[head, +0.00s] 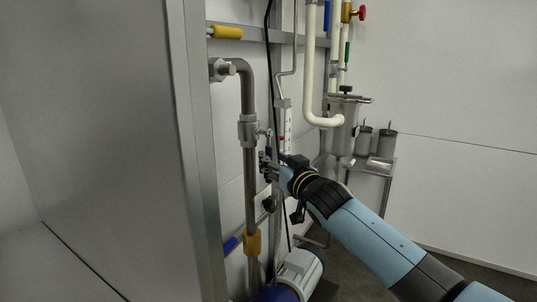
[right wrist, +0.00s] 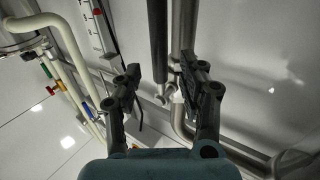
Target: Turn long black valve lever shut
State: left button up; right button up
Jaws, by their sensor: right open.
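The long black valve lever (right wrist: 158,42) shows in the right wrist view as a dark straight bar coming down from the top edge, beside a grey metal pipe (right wrist: 184,28). Its lower end is near a small metal fitting (right wrist: 166,94). My right gripper (right wrist: 161,78) is open. Its two fingers stand on either side of the lever's lower part and the pipe. I cannot tell whether either finger touches them. In the head view my right gripper (head: 267,167) is beside the vertical pipe (head: 250,185), and I cannot make out the lever clearly there. My left gripper is not in view.
A large grey panel (head: 95,140) fills the left of the head view. A blue-and-white motor or pump (head: 298,272) is below my right arm. Cream pipes (head: 310,70), a steel vessel (head: 343,125) and a small metal table (head: 376,170) stand behind. The right wall side looks clear.

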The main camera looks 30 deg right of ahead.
aim_at(268, 182)
jog(key=shift+w+d, duration=0.1)
jog(key=shift+w, duration=1.8)
grip_shut()
jog(key=shift+w+f, duration=0.1)
jog(key=shift+f, duration=0.2)
